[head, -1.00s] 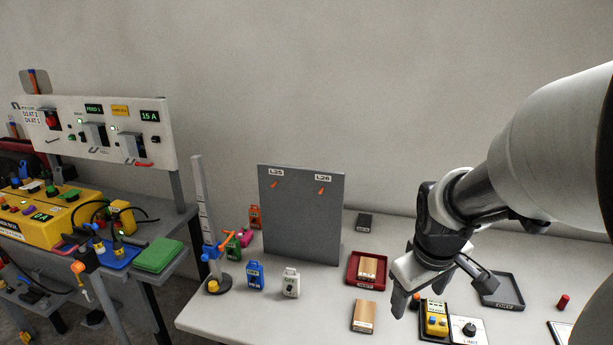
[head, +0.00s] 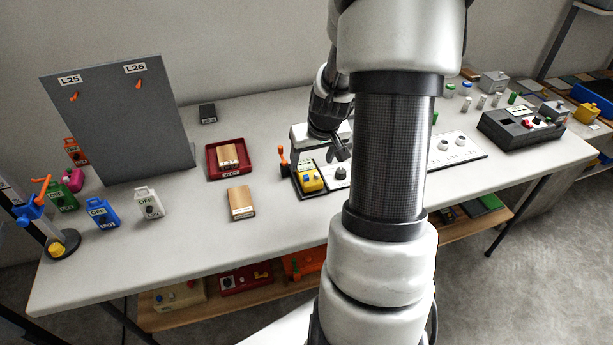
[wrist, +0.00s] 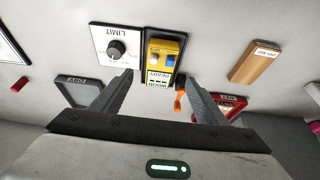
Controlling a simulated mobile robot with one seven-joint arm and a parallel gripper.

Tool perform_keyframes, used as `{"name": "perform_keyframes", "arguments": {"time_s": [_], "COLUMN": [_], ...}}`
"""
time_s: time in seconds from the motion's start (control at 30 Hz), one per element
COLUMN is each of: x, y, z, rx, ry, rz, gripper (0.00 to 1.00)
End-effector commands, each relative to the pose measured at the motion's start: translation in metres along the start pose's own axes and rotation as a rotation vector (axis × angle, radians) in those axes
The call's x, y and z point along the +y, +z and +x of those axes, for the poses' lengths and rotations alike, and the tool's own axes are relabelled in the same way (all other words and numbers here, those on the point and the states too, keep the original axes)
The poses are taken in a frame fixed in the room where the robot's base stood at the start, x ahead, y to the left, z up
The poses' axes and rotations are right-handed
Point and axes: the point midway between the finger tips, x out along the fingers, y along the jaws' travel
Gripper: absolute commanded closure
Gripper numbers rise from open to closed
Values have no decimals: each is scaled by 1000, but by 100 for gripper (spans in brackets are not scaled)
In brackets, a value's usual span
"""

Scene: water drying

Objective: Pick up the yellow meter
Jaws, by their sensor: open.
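The yellow meter (head: 310,179) sits in a dark holder on the white table, left of my arm in the head view. In the wrist view the yellow meter (wrist: 163,58) lies ahead of my fingers, its face showing two buttons and a label reading READY and WOOD. My gripper (wrist: 158,92) is open and empty, its two fingers on either side of the meter's line but short of it. In the head view my gripper (head: 318,160) is partly hidden by my arm, above and close to the meter.
A white LIMIT dial panel (wrist: 116,44) adjoins the meter's holder. An orange lever (wrist: 180,100) stands close to the right finger. A wooden block (head: 241,203) and a red tray (head: 212,168) lie to the left. A dark DRY tray (wrist: 72,90) is beside the left finger.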

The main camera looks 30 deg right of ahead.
Motion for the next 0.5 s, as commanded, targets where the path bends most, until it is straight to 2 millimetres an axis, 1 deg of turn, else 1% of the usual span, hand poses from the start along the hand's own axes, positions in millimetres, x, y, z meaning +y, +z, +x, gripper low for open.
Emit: {"name": "perform_keyframes", "arguments": {"time_s": [0.03, 0.07, 0.27, 0.5], "x": [0, 0, 0, -1], "y": [0, 0, 0, -3], "z": [9, 12, 24, 59], "rx": [-1, -1, -1, -1], "ry": [-1, -1, 0, -1], "rz": [-1, -1, -2, -2], "gripper": [33, 33, 33, 33]}}
